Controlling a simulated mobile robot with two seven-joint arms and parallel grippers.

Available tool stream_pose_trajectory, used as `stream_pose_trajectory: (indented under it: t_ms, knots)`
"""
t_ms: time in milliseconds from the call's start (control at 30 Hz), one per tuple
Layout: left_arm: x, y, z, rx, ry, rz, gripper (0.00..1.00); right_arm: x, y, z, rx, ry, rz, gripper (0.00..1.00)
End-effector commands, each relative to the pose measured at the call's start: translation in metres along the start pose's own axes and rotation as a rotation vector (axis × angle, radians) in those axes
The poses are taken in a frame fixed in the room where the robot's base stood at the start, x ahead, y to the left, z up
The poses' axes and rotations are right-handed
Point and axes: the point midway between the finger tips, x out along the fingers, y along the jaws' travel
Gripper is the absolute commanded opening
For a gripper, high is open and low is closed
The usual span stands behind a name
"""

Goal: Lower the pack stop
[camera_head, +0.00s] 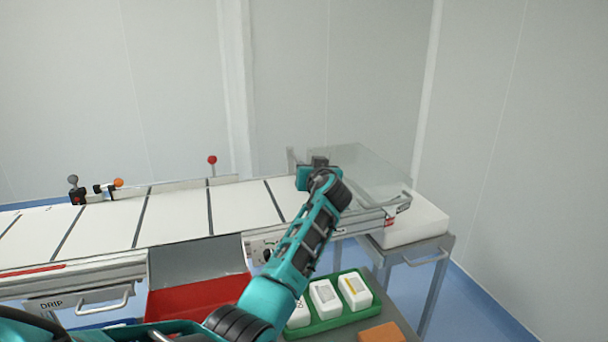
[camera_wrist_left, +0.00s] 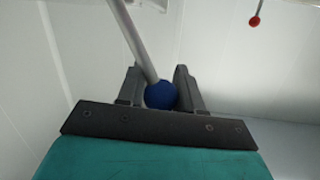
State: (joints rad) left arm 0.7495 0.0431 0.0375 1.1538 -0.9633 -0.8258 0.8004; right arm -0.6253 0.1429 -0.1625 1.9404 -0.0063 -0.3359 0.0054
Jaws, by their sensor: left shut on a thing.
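My left gripper (camera_head: 303,172) is at the right end of the conveyor, beside the clear guard. In the left wrist view its fingers (camera_wrist_left: 160,80) are shut on a blue ball knob (camera_wrist_left: 161,95) at the end of a pale rod (camera_wrist_left: 137,40). The rod runs up and to the left in that view. In the head view my wrist hides the knob and rod. No label shows which part is the pack stop. My right gripper is not in view.
The white conveyor belt (camera_head: 175,218) has dark cross bars. A red-knobbed post (camera_head: 212,160) and an orange knob (camera_head: 118,183) stand at its back edge. The clear guard (camera_head: 375,170) is close right of my gripper. A red bin (camera_head: 195,297) and green tray (camera_head: 327,325) are in front.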

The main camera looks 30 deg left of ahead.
Motion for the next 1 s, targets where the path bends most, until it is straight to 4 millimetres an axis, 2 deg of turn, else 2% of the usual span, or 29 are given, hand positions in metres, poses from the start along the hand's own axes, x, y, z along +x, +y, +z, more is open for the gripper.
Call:
stream_pose_trajectory:
  t_ms: [200, 500, 1000]
  knots:
    - [0.002, 0.014, -0.002, 0.198, -0.041, -0.034, 0.0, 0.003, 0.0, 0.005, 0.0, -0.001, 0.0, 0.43]
    - [0.004, 0.03, -0.006, 0.391, -0.074, -0.064, 0.0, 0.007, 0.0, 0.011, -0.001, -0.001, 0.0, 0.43]
    - [0.005, 0.037, -0.007, 0.494, -0.094, -0.08, 0.0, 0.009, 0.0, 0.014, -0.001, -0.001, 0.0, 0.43]
